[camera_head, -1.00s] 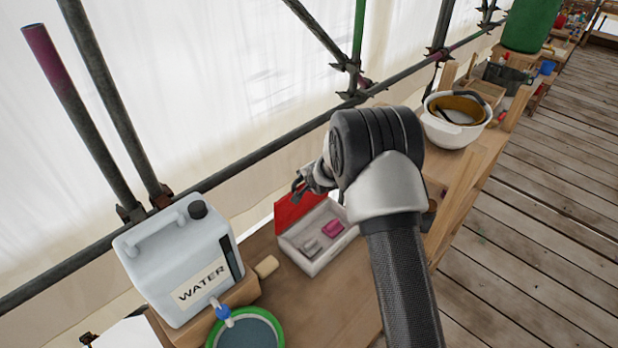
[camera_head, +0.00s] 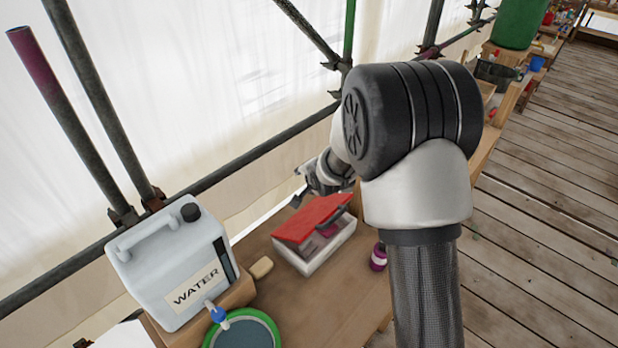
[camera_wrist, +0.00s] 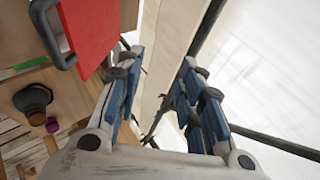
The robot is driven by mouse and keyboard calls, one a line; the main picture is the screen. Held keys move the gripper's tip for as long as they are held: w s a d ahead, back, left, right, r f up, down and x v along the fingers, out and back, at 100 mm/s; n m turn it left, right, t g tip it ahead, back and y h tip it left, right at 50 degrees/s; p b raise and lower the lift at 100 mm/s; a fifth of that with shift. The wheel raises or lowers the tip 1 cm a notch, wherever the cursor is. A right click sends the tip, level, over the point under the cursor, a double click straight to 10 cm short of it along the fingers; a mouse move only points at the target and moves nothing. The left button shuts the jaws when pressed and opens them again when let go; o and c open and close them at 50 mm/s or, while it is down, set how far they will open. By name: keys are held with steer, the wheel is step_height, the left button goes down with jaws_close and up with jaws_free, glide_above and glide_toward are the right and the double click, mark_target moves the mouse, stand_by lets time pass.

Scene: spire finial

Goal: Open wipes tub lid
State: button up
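A white box with a red lid (camera_head: 310,218) stands on the wooden bench. The lid is tilted, partly closed over the box, with a gap at the front showing pink and grey contents. A dark handle (camera_head: 331,219) is at the front of the lid. My gripper (camera_head: 299,197) is just above and behind the lid's left side. In the wrist view my gripper (camera_wrist: 160,65) has its blue fingers apart with nothing between them. The red lid (camera_wrist: 92,35) is left of the fingers, apparently close to the left one. I cannot clearly identify a wipes tub.
A white water container (camera_head: 170,265) with a blue tap stands left of the box. A green-rimmed round basin (camera_head: 270,322) is in front of it. A tan block (camera_head: 261,267) lies between container and box. A purple item (camera_head: 378,257) stands right. Scaffold poles run behind.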

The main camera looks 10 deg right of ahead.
steer(key=shift+s+r, duration=0.3)
steer(key=shift+s, duration=0.05)
